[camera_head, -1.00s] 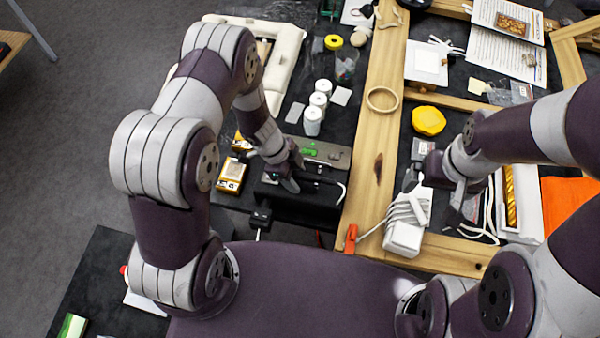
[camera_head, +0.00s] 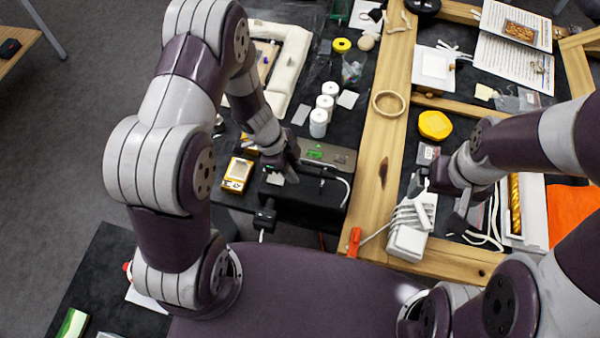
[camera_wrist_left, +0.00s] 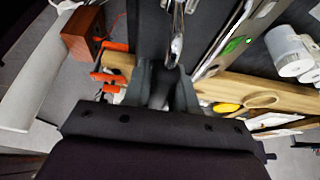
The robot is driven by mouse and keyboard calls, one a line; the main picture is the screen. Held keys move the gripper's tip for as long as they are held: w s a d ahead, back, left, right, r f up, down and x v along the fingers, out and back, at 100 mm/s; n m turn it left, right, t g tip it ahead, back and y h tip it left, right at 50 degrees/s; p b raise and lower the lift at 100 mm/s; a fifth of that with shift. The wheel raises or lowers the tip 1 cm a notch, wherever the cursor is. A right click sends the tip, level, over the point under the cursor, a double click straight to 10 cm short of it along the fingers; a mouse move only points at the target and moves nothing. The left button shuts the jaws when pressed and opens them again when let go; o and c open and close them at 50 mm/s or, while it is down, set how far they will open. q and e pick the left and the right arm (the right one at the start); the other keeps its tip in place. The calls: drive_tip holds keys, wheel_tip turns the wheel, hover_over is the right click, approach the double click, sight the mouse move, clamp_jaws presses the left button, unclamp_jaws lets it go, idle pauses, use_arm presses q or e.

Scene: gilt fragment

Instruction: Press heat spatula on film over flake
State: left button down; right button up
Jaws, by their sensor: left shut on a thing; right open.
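My left gripper (camera_head: 285,175) is over the dark station with a green display (camera_head: 320,153). In the left wrist view its fingers (camera_wrist_left: 163,88) are closed around a dark handle. A shiny metal shaft (camera_wrist_left: 177,38) lies just beyond the fingers in line with them; this appears to be the heat spatula. My right gripper (camera_head: 440,200) is open, low above the area between the wooden beams and left of a gold strip (camera_head: 515,205) on a white support. I cannot pick out the film or the flake.
A wooden beam (camera_head: 383,150) runs between the two work areas. A white block with a cord (camera_head: 408,238) sits by the right gripper. Orange cloth (camera_head: 572,210) lies at right.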

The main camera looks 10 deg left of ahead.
use_arm(q)
drive_tip(key=s+a+r, duration=0.4)
drive_tip(key=a+r, duration=0.1)
drive_tip(key=a, duration=0.3)
drive_tip(key=w+a+f+n+t+b, duration=0.2)
drive_tip(key=w+a+f+n+b, duration=0.1)
drive_tip(key=w+f+n+b, duration=0.5)
drive_tip(key=w+a+f+n+t+y, duration=0.2)
drive_tip(key=w+a+n+y, duration=0.2)
drive_tip(key=n, duration=0.6)
drive_tip(key=shift+w+a+t, duration=0.3)
drive_tip(key=shift+w+a, duration=0.8)
drive_tip(key=shift+a, duration=0.05)
drive_tip(key=shift+r, duration=0.1)
wheel_tip(320, 180, down, 5)
drive_tip(key=b, duration=0.4)
drive_tip(key=shift+f+b, duration=0.3)
drive_tip(key=shift+f, duration=0.05)
